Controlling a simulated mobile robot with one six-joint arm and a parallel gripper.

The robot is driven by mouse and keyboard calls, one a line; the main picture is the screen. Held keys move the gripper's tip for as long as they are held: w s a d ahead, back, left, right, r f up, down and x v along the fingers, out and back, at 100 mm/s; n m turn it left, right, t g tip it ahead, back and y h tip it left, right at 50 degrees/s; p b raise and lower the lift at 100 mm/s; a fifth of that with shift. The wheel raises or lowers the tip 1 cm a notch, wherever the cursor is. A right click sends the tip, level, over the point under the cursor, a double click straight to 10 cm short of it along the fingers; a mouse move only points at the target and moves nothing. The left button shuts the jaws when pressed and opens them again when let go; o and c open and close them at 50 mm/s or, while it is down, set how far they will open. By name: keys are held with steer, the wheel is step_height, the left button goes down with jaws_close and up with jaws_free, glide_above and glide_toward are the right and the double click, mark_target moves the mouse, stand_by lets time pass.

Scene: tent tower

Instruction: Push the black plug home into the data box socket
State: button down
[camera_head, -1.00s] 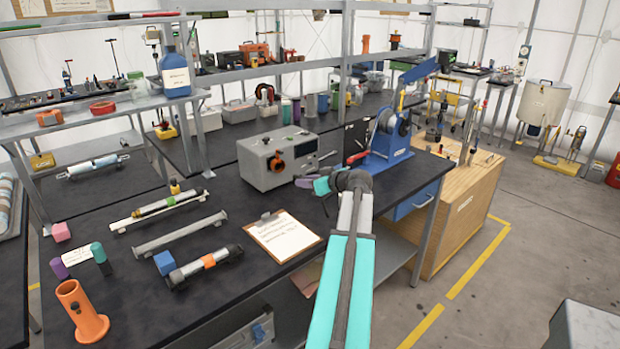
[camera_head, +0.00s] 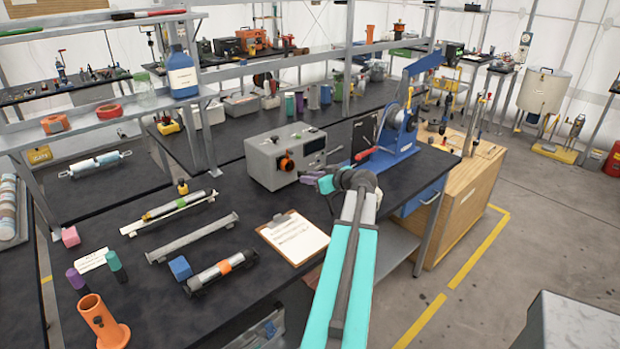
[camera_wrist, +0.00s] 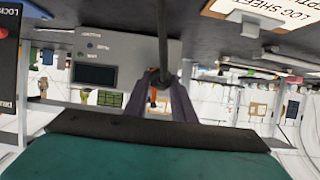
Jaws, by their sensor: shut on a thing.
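The data box (camera_head: 262,160) is a grey case on the near bench, with a dark display and an orange ring-like part on its front that looks like the socket (camera_head: 287,164). The box face also shows upside down in the wrist view (camera_wrist: 118,48). My gripper (camera_head: 318,182) is just right of and in front of the orange part, pointing at the box. In the wrist view its fingers (camera_wrist: 159,80) are shut around a dark piece, the black plug (camera_wrist: 157,77), with a dark cable-like strip running upward. A bit of orange shows between the fingers. Whether plug and socket touch is hidden.
A clipboard (camera_head: 294,238) lies at the bench's front edge, left of my arm. A blue reel stand (camera_head: 390,145) with a red handle stands close to the right. Rails, small blocks and an orange holder (camera_head: 103,322) occupy the left bench. Some bare bench top lies between.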

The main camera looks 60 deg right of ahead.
steer(key=shift+s, duration=0.1)
steer(key=shift+d+f+b, duration=0.1)
steer(key=shift+f+b, duration=0.05)
steer(key=shift+b, duration=0.55)
steer(key=shift+w+d+b, duration=0.3)
steer(key=shift+w+b, duration=0.05)
steer(key=shift+w, duration=0.55)
steer(key=shift+w+d+b, duration=0.25)
steer(key=shift+w+b, duration=0.15)
steer(key=shift+w, duration=0.45)
steer(key=shift+w+d+b, duration=0.3)
steer(key=shift+w+b, duration=0.05)
steer(key=shift+w, duration=0.55)
steer(key=shift+b, duration=1.75)
stand_by(0.4)
steer(key=shift+w+d+b, duration=0.2)
steer(key=shift+w+b, duration=0.05)
steer(key=shift+w, duration=0.45)
steer(key=shift+w+d+b, duration=0.2)
steer(key=shift+w, duration=0.5)
stand_by(0.7)
steer(key=c, duration=1.4)
jaws_free()
